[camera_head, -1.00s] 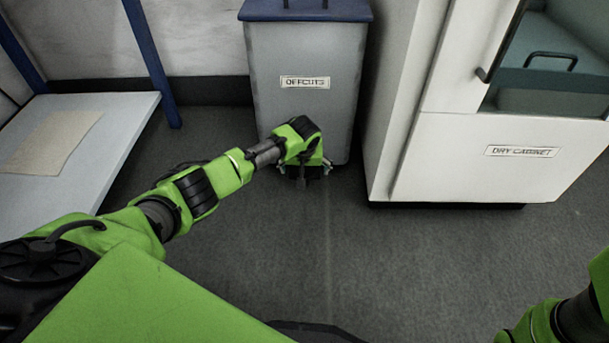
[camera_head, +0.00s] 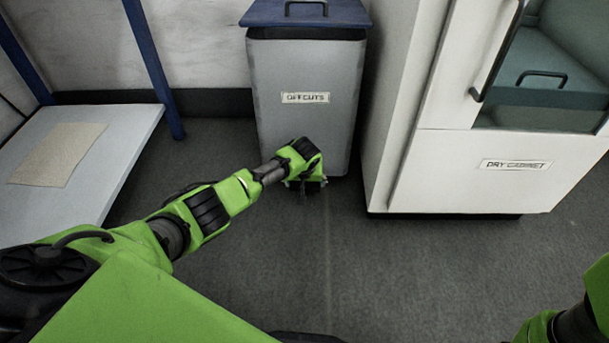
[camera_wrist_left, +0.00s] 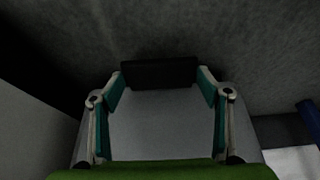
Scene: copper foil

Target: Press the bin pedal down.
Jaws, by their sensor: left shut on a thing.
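The grey bin (camera_head: 305,125), labelled OFFCUTS, stands upright on the floor with a blue lid (camera_head: 330,14). A dark band shows under the lid's front edge. My left gripper (camera_head: 306,184) points down at the foot of the bin's front. In the left wrist view, the bin pedal (camera_wrist_left: 160,73) is a dark block between the fingertips of my left gripper (camera_wrist_left: 160,84), which is shut on it. In the head view my gripper mostly hides the pedal. My right arm shows at the lower right, with its gripper out of frame.
A white dry cabinet (camera_head: 455,180) stands close to the bin's right. A pale bench (camera_head: 100,180) with blue legs and a tan sheet (camera_head: 58,154) is on the left. The floor (camera_head: 400,270) in front is clear.

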